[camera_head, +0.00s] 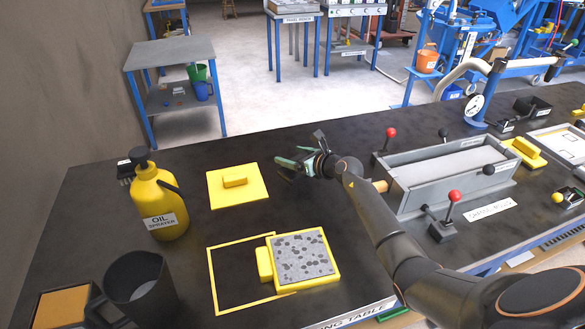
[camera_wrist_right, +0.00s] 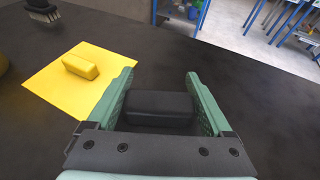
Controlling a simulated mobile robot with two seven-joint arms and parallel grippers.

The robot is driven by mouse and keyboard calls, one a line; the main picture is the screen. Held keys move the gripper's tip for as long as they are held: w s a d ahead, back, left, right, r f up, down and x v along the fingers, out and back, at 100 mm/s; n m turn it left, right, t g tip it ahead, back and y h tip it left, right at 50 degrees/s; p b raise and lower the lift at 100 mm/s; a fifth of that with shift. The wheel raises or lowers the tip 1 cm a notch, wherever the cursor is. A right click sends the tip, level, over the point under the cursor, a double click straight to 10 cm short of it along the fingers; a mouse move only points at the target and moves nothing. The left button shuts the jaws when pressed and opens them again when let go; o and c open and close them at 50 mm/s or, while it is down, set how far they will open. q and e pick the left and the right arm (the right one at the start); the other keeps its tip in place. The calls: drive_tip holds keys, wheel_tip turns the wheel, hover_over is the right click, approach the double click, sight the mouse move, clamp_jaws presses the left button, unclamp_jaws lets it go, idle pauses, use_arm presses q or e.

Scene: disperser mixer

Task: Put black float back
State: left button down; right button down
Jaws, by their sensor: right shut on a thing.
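My right gripper (camera_head: 300,165) is over the black table, right of the yellow float. In the right wrist view its two green fingers (camera_wrist_right: 158,100) stand on either side of a black block (camera_wrist_right: 160,108), the handle of the black float, and are shut on it. The float's plate is hard to tell from the black table, so I cannot tell whether it touches the top. The yellow float (camera_head: 255,194) lies flat with its handle up; it also shows in the right wrist view (camera_wrist_right: 50,92). My left gripper is not in view.
A yellow outline (camera_head: 212,275) on the table is partly covered by a yellow block with a speckled grey face (camera_head: 302,258). A yellow oil sprayer (camera_head: 158,200) and dark mug (camera_head: 143,290) stand left. A grey metal trough (camera_head: 445,175) with red-knobbed levers is right.

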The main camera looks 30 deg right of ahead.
drive_tip(key=shift+w+f, duration=0.25)
wheel_tip(320, 180, down, 3)
drive_tip(key=shift+r+b, duration=0.2)
drive_tip(key=shift+b, duration=0.45)
drive_tip(key=shift+f, duration=0.1)
drive_tip(key=shift+f, duration=0.15)
unclamp_jaws()
drive_tip(key=shift+s, duration=0.1)
